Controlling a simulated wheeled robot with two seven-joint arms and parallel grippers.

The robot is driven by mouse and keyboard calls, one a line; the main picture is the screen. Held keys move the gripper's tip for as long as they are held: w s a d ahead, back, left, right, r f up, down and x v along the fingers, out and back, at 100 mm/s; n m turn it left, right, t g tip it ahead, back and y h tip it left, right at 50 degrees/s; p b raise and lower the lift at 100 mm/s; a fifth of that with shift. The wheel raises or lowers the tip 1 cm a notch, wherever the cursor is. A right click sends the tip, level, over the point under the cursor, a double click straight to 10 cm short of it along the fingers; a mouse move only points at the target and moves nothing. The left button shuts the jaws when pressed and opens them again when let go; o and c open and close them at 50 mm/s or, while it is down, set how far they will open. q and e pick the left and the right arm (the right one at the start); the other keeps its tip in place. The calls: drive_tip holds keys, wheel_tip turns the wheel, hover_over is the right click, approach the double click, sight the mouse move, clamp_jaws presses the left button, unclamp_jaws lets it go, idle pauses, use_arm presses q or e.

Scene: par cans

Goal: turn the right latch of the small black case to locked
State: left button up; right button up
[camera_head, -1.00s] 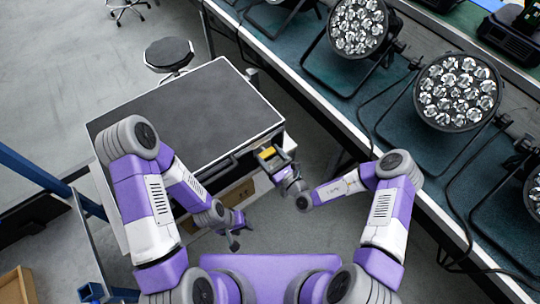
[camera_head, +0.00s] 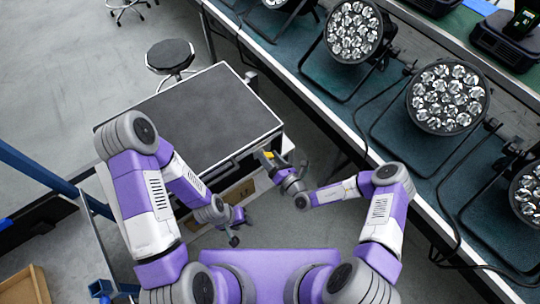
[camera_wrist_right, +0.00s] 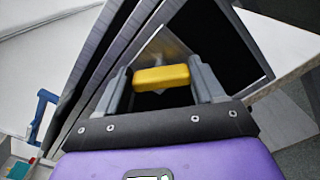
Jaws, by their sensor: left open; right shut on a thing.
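The black case (camera_head: 200,112) has a flat dark top with pale edges and stands left of centre in the head view. A yellow latch (camera_wrist_right: 162,77) shows as a short bar between the two grey fingers of my right gripper (camera_wrist_right: 164,82), which is shut on it. In the head view the right gripper (camera_head: 272,160) is at the case's right front corner, and a little of the yellow shows there. My left gripper (camera_head: 236,230) is open and empty, in front of the case and below its top. The left latch is not clearly visible.
A long green-topped bench (camera_head: 385,135) runs along the right with several par cans, such as this one (camera_head: 447,97), and loose cables. A round black stool (camera_head: 170,56) stands behind the case. Blue posts (camera_head: 35,167) are at the left. Open floor lies at the upper left.

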drive_tip(key=m, duration=0.3)
drive_tip(key=shift+w+p, duration=0.1)
drive_tip(key=shift+p, duration=0.3)
drive_tip(key=m, duration=0.2)
drive_tip(key=shift+d+m, duration=0.1)
drive_tip(key=shift+m, duration=0.3)
drive_tip(key=shift+f+m+p, duration=0.1)
drive_tip(key=shift+m+p, duration=0.2)
drive_tip(key=shift+m, duration=1.9)
drive_tip(key=o, duration=0.8)
drive_tip(key=shift+o, duration=1.2)
drive_tip(key=shift+f, duration=0.1)
